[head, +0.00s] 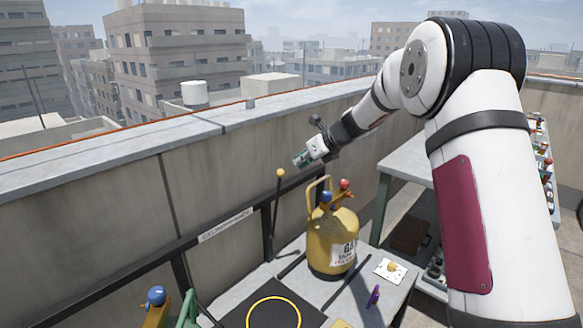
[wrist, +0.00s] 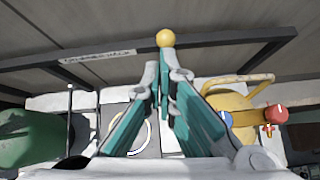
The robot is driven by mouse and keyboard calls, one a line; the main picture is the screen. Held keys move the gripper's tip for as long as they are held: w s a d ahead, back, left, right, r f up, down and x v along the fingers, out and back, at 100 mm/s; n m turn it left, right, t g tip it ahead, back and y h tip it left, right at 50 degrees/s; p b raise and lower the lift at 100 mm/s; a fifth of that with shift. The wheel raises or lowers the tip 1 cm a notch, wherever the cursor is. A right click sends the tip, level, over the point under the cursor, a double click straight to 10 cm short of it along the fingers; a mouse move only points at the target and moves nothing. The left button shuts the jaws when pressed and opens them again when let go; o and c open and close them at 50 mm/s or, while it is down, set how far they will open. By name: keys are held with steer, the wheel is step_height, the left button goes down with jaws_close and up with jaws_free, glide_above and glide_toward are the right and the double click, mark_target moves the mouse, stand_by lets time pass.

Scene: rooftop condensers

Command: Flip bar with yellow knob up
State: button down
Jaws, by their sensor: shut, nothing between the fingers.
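The yellow knob (head: 280,173) is a small ball on top of a thin dark bar (head: 275,215). In the head view the bar stands roughly upright in front of the parapet wall. In the wrist view the yellow knob (wrist: 165,39) shows just beyond my fingertips, near the top centre; its bar is mostly hidden behind the fingers. My gripper (head: 301,158) is shut and empty, a little above and right of the knob in the head view. In the wrist view its teal-padded fingers (wrist: 163,78) are together. I cannot tell whether they touch the knob.
A yellow gas cylinder (head: 332,243) with red and blue knobs stands right of the bar. A dark rail (head: 228,226) runs along the wall. A yellow ring (head: 273,312) lies on a black mat. A white plate (head: 391,269) and a purple item (head: 374,295) are near the bench's right edge.

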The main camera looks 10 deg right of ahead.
steer(key=shift+v, duration=1.45)
steer(key=s+a+r+n+g+p, duration=0.15)
steer(key=s+r+n, duration=0.3)
steer(key=s, duration=0.45)
steer(key=s+a+r+n+h, duration=0.1)
steer(key=s+a+r+n, duration=0.2)
steer(key=s+n, duration=0.45)
steer(key=s+a+r+n+g+p, duration=0.15)
steer(key=s+r+n, duration=0.25)
steer(key=s, duration=0.6)
steer(key=s+d+f+n+h, duration=0.1)
steer(key=s+d+n+h, duration=0.1)
steer(key=s+n, duration=0.5)
steer(key=s+d+f+n+g+h+p, duration=0.1)
steer(key=s+n, duration=0.6)
steer(key=s, duration=1.2)
steer(key=shift+s+d+f+h+p, duration=0.2)
steer(key=shift+s+d+h+p, duration=0.1)
steer(key=shift+d+h, duration=0.45)
